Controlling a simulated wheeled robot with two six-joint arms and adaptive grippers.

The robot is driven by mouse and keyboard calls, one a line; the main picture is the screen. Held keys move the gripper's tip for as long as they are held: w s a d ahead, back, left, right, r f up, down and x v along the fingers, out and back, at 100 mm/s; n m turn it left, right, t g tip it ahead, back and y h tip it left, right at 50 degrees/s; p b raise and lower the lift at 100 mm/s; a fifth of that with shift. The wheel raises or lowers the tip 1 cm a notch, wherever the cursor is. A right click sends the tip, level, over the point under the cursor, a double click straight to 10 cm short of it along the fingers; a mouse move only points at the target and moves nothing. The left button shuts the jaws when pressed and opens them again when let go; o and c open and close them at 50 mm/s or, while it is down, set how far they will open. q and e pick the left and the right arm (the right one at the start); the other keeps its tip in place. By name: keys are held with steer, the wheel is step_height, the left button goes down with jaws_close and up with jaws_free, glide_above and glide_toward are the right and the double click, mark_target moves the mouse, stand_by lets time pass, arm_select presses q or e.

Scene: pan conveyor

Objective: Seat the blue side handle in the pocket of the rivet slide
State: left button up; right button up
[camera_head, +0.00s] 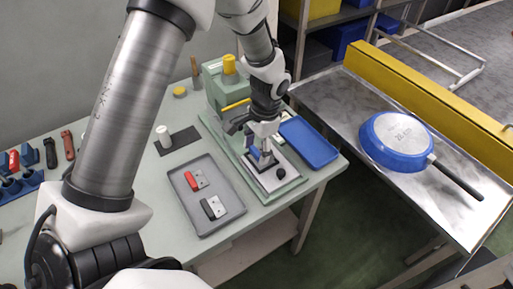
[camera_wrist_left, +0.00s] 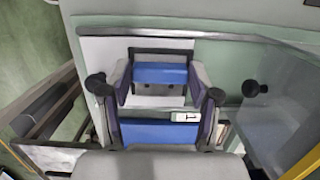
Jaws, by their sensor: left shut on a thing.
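My left gripper (camera_head: 261,152) is over the rivet slide (camera_head: 289,180), a pale plate on the green machine base. It is shut on the blue side handle (camera_head: 254,152), which is mostly hidden by the fingers. In the left wrist view, blue parts of the handle (camera_wrist_left: 158,73) show between the fingers of the gripper (camera_wrist_left: 160,85). Below them lies the pale slide plate (camera_wrist_left: 98,52) with a dark-edged pocket (camera_wrist_left: 160,52). The handle is at the pocket, but I cannot tell whether it touches the bottom. My right gripper is out of view.
A grey tray (camera_head: 207,226) holds a red handle (camera_head: 191,180) and a black handle (camera_head: 208,208). A blue tray (camera_head: 309,142) lies right of the machine. Blue racks (camera_head: 20,187) stand far left.

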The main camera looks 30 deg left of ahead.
arm_select(q)
steer(key=shift+w, duration=0.1)
stand_by(0.3)
steer(key=shift+r+p, duration=0.1)
steer(key=shift+p, duration=0.35)
steer(key=shift+f, duration=1.1)
steer(key=o, duration=1.4)
steer(key=shift+c, duration=0.2)
steer(key=shift+r, duration=0.1)
